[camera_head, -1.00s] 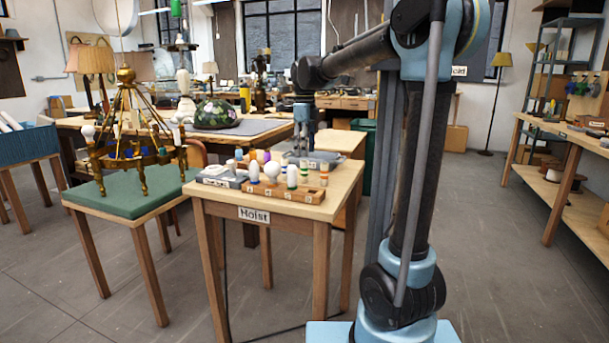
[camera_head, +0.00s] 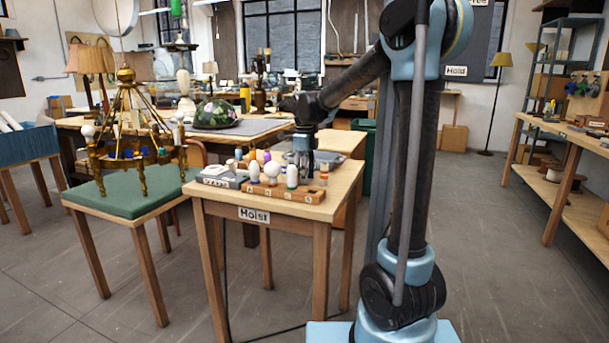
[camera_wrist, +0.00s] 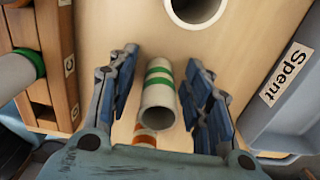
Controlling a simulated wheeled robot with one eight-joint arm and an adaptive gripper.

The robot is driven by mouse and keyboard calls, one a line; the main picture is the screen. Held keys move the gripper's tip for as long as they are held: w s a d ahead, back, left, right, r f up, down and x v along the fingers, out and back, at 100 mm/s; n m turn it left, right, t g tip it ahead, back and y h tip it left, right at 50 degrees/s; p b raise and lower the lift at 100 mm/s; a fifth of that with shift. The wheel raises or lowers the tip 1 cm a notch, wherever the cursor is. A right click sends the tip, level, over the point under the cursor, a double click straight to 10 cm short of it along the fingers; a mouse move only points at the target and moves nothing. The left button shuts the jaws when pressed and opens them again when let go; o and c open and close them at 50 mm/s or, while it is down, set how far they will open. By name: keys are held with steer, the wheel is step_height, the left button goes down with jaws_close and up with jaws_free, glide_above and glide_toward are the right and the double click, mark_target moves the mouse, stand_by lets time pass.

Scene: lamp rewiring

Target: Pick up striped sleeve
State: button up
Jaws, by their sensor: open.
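In the wrist view a white striped sleeve (camera_wrist: 158,88) with green bands stands between the two blue fingers of my gripper (camera_wrist: 161,78), its open end facing the camera. The fingers are open, with a gap on each side of it. A piece with orange bands (camera_wrist: 145,136) shows just below it, partly hidden by the sleeve and gripper body. In the head view my gripper (camera_head: 303,163) is low over the Hoist table (camera_head: 255,200). A white piece with orange bands (camera_head: 323,174) stands to its right. I cannot make out the green-banded sleeve between the fingers there.
A wooden rack (camera_head: 282,192) with several bulbs and sleeves is at the table's front; its side, marked C, shows at left in the wrist view (camera_wrist: 60,60). A grey Spent tray (camera_wrist: 285,95) lies right. Another white tube (camera_wrist: 195,12) stands at the top.

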steer(key=c, duration=0.8)
steer(key=shift+c, duration=0.2)
